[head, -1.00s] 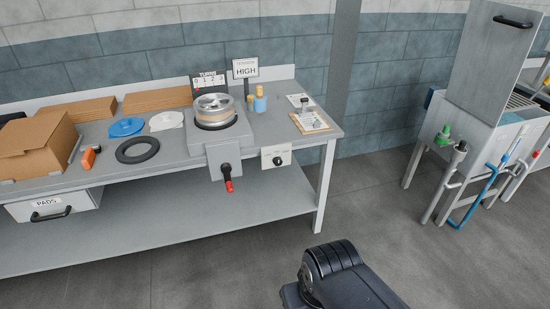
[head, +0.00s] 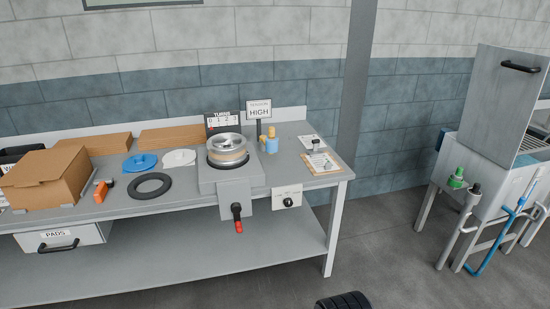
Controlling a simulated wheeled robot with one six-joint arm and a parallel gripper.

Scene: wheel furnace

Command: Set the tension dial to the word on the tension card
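The tension card (head: 258,111) stands upright at the back of the bench and reads HIGH under a smaller heading. The tension dial (head: 288,202) is a black knob on a white plate on the bench's front edge, right of the crank unit. The plate's marks and the knob's setting are too small to read. My gripper is not in view; only a dark rounded part of my arm shows at the bottom edge.
A machine with a round drum (head: 227,150) and a red-handled crank (head: 238,218) sits left of the dial. A turns counter (head: 222,122) stands behind it. A clipboard (head: 322,161) lies at the bench's right end. A metal cabinet (head: 490,140) stands far right. The floor between is clear.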

